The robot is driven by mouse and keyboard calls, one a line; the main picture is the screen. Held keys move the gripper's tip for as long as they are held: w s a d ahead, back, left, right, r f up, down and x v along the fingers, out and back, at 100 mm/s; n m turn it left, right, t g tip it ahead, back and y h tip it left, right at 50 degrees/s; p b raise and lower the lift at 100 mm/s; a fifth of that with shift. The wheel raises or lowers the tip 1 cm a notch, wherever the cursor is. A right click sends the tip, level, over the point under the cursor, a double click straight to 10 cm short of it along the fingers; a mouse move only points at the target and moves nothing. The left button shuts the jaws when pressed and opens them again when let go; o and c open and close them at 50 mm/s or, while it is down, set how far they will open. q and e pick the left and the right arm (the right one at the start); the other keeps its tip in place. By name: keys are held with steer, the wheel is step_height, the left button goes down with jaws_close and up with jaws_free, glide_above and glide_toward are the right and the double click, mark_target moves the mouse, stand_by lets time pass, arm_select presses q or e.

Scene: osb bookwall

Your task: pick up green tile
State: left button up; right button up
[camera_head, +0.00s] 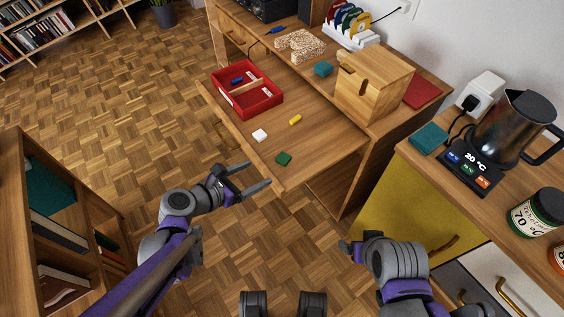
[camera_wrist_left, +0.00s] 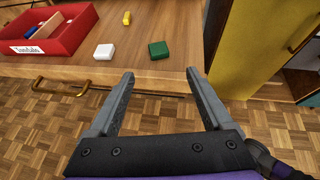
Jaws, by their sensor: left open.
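The green tile (camera_head: 284,159) lies flat near the front edge of the wooden desk (camera_head: 330,140), close to its front right corner. It also shows in the left wrist view (camera_wrist_left: 158,50), ahead of the fingertips. My left gripper (camera_head: 254,178) is open and empty, in front of the desk edge and short of the tile. Its two fingers also show in the left wrist view (camera_wrist_left: 160,76), with floor between them. My right gripper (camera_head: 350,246) is low in front of the yellow cabinet; its fingers are mostly hidden.
A white tile (camera_head: 260,135) and a yellow block (camera_head: 295,119) lie near the green tile. A red tray (camera_head: 247,89) with blocks stands farther left. A wooden box (camera_head: 373,88) stands at the back right. The desk around the green tile is clear.

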mark_target(283, 158)
arm_select(q)
steer(key=x, duration=0.5)
steer(key=shift+w+a+b, duration=0.1)
steer(key=shift+b, duration=0.3)
steer(key=x, duration=0.5)
steer(key=shift+w+d+r+b, duration=0.15)
steer(key=shift+w+d+b, duration=0.1)
steer(key=shift+w+b, duration=0.1)
jaws_close()
